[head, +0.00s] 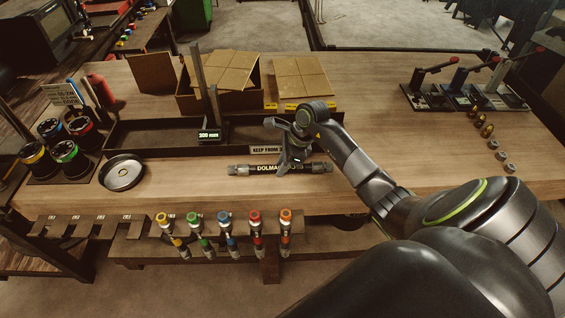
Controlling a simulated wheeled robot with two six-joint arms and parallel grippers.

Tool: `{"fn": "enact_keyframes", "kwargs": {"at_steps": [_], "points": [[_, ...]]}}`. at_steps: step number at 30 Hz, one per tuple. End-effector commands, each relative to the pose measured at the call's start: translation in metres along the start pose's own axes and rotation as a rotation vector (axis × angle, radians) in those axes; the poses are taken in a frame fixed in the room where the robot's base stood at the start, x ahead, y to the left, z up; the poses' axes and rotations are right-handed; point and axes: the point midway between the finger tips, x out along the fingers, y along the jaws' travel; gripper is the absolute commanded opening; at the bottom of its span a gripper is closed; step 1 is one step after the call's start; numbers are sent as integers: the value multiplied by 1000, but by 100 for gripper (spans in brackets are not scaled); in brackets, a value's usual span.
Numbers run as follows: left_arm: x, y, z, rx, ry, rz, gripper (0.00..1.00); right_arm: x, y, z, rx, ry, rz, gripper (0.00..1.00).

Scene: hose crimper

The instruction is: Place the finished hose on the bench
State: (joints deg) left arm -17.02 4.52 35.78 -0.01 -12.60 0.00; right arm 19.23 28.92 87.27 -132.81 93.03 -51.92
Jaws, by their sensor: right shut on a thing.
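The finished hose (246,169) is short and black with pale lettering and metal end fittings. It lies level, left to right, at the front middle of the wooden bench (420,160). My right gripper (285,164) comes down over the middle of the hose and is shut on it, covering part of the lettering. The hose looks at or very close to the bench top; I cannot tell whether it touches. My left gripper is not in view.
A long dark tray (150,135) with a green-lit length display (209,135) lies behind the hose. A round metal dish (122,173) stands at left. Hand-lever presses (425,97) and small fittings (487,131) stand at right. Coloured fittings (225,217) hang below the front edge.

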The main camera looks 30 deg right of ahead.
Motion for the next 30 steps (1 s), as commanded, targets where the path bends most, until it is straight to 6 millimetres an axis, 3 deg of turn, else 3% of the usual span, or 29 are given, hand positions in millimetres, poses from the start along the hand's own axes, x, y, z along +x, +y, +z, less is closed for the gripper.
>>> {"fn": "enact_keyframes", "kwargs": {"at_steps": [5,6,10,22,30], "points": [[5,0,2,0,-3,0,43,2,0,0,-2,-2,-2,0],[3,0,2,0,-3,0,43,2,0,0,0,0,0,27],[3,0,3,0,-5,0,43,1,0,0,0,0,0,43],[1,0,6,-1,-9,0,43,-3,-1,0,-1,0,-2,43],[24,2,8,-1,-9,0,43,-48,-2,-2,-6,3,-7,43]]}}
